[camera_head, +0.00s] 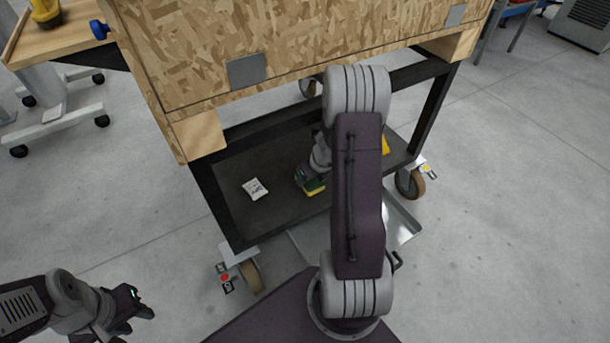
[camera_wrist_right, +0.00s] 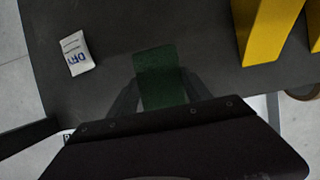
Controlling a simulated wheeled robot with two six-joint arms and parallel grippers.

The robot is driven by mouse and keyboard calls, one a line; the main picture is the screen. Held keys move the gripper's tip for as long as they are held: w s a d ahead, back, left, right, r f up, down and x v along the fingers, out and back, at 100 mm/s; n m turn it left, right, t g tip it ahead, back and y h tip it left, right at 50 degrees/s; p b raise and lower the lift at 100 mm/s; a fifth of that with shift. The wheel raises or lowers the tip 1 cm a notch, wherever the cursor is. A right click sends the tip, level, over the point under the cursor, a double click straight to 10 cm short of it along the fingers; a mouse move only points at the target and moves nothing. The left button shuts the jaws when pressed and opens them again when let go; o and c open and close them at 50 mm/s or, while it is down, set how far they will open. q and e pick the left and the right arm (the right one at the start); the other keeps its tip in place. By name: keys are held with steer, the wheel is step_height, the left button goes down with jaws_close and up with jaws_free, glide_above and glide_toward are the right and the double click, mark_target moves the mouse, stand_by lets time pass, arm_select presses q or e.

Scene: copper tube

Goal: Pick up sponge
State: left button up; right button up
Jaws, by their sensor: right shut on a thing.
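The sponge (camera_head: 314,189), green on one side and yellow on the other, is at the lower black shelf of the cart, partly covered by my right gripper (camera_head: 309,181). In the right wrist view the green face of the sponge (camera_wrist_right: 160,76) sits between the two dark fingers (camera_wrist_right: 160,94). My right gripper is shut on it. I cannot tell whether the sponge touches the shelf. My right arm hides part of the shelf in the head view. My left gripper (camera_head: 142,304) is at the lower left, away from the cart; its finger gap is unclear.
A small white packet (camera_head: 255,189) with blue print lies left of the sponge on the shelf (camera_head: 240,215). Yellow objects (camera_wrist_right: 266,28) stand at the right. A large chipboard crate (camera_head: 290,35) sits above the shelf. Black cart legs (camera_head: 215,200) flank the opening.

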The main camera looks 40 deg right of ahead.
steer(key=s+a+b, duration=0.1)
steer(key=s+b, duration=0.5)
steer(key=s, duration=0.8)
steer(key=shift+a, duration=0.3)
